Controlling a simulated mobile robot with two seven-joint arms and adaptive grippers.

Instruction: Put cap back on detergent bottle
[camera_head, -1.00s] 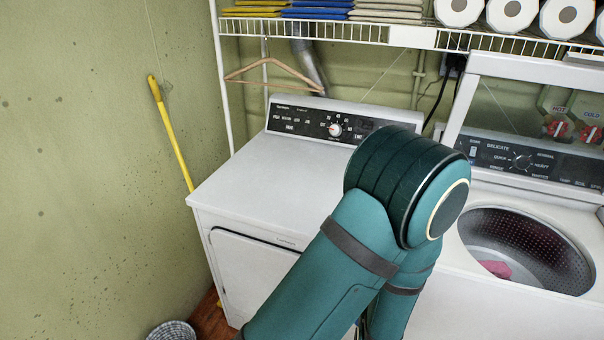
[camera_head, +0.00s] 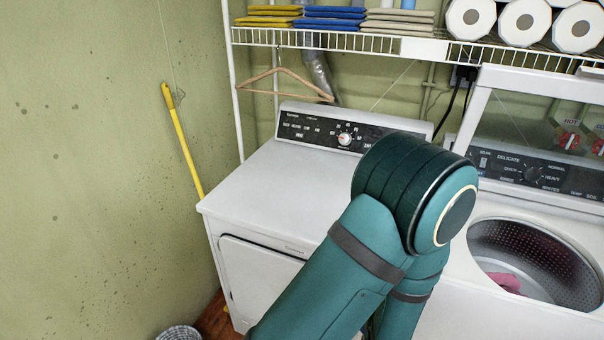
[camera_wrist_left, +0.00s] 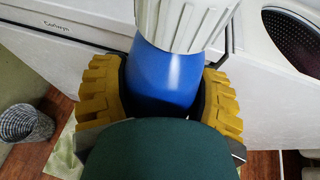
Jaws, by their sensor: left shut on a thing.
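In the left wrist view my left gripper (camera_wrist_left: 160,92), with yellow ridged pads, is shut on a blue detergent bottle (camera_wrist_left: 165,72). One pad is on each side of the smooth blue body. A white ribbed cap (camera_wrist_left: 185,22) shows at the bottle's end at the top of the picture, cut off by the frame edge. I cannot tell how it is seated. In the head view only a teal arm of mine shows in front of the machines; no gripper, bottle or cap is visible there. My right gripper is not in view.
A white dryer (camera_head: 262,190) with a bare top stands left of an open washer (camera_head: 520,325) with pink cloth inside. A wire shelf (camera_head: 345,43) with towels and paper rolls runs above. A yellow handle (camera_head: 182,140) leans at the wall. A wicker basket (camera_wrist_left: 26,123) stands on the floor.

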